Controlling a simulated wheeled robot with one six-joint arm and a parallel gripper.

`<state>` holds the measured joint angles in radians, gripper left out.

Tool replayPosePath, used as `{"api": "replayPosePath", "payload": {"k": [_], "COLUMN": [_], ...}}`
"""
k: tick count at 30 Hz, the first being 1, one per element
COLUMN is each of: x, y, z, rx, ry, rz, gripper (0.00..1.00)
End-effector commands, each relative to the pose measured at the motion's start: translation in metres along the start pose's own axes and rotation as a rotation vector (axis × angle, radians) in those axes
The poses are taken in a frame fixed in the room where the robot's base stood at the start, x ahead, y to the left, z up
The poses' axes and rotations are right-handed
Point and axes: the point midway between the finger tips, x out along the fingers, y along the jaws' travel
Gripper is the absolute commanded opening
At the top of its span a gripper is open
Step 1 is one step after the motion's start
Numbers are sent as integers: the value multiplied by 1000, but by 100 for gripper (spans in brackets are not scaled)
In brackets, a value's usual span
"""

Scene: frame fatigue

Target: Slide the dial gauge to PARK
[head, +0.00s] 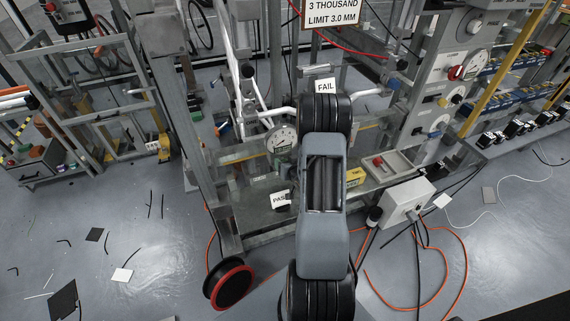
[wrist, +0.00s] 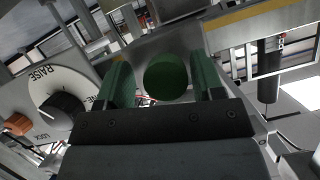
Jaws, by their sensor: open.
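The dial gauge (head: 281,139), a round pale dial, appears in the head view on the test frame, just left of my arm. My arm covers part of the area beside it. No PARK mark is readable. In the wrist view my gripper (wrist: 161,66) is open, with one green finger on each side. A round dark green knob-like piece (wrist: 165,77) shows between the fingers; I cannot tell whether they touch it or whether it belongs to the gauge. My fingers are hidden in the head view.
A dial marked RAISE and LOCK (wrist: 58,103) is close on the wrist view's left. A FAIL tag (head: 325,87) and PASS tag (head: 280,201) show on the frame. A grey box (head: 393,203), orange cable (head: 455,275) and red-rimmed wheel (head: 230,287) are low down. Left floor has scattered scraps.

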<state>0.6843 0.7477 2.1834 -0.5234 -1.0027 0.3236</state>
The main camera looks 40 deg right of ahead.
Motion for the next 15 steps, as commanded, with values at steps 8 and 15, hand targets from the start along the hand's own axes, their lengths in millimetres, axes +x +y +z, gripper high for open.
{"api": "replayPosePath", "payload": {"k": [8, 15], "x": [-1, -30], "y": [-2, -1], "z": [1, 0], "rx": [-1, 0], "ry": [-2, -1], "rz": [-3, 0], "gripper": [63, 63]}}
